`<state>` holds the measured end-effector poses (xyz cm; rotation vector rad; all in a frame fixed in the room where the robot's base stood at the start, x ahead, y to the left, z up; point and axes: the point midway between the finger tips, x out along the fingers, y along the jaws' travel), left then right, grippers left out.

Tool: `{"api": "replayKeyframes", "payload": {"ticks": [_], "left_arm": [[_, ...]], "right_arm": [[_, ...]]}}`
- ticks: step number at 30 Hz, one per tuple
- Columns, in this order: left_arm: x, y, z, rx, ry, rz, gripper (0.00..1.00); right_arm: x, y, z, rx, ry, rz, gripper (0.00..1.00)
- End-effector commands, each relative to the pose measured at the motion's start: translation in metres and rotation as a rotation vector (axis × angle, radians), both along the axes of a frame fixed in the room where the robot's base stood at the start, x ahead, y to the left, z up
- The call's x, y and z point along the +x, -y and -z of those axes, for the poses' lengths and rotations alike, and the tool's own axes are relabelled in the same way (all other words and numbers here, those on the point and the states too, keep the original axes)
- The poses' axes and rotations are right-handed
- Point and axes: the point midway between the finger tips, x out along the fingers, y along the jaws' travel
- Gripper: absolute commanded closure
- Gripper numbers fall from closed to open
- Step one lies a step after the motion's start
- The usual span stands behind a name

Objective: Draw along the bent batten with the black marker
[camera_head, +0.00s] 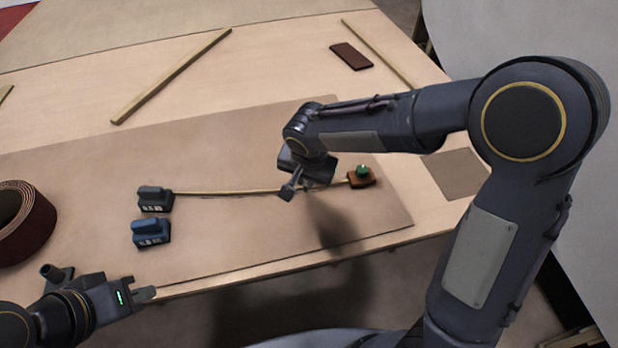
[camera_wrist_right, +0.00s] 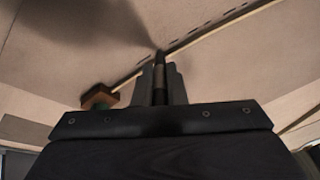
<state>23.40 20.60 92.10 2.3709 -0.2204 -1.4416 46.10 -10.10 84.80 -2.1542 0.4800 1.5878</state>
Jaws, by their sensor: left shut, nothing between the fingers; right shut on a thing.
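The thin pale batten (camera_head: 228,192) lies on the brown sheet, running from a dark weight (camera_head: 155,203) to a brown block with a green knob (camera_head: 361,179). It also shows in the right wrist view (camera_wrist_right: 215,32), where short dark dashes line its far side. My right gripper (camera_head: 288,190) is over the batten, nearer the brown block. It is shut on the black marker (camera_wrist_right: 160,68), whose end is close to the batten; I cannot tell whether it touches the sheet. My left gripper (camera_head: 148,294) is shut and empty, off the sheet's near edge.
A blue weight (camera_head: 151,233) sits just below the dark one. A dark tape roll (camera_head: 24,222) stands at the left. Loose wood strips (camera_head: 172,75) and a dark red block (camera_head: 351,56) lie further back. The sheet behind the batten is mostly clear.

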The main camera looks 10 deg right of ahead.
Motion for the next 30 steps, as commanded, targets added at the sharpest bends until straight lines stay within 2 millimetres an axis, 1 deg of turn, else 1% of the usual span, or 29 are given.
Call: {"api": "replayKeyframes", "payload": {"ticks": [6,30], "left_arm": [[0.000,0.000,0.005,0.000,0.000,0.000,1.00],[0.000,0.000,0.011,0.000,0.000,0.000,1.00]], "right_arm": [[0.001,-0.008,0.002,0.001,0.001,0.000,1.00],[0.002,-0.027,0.001,0.001,0.000,-0.001,1.00]]}}
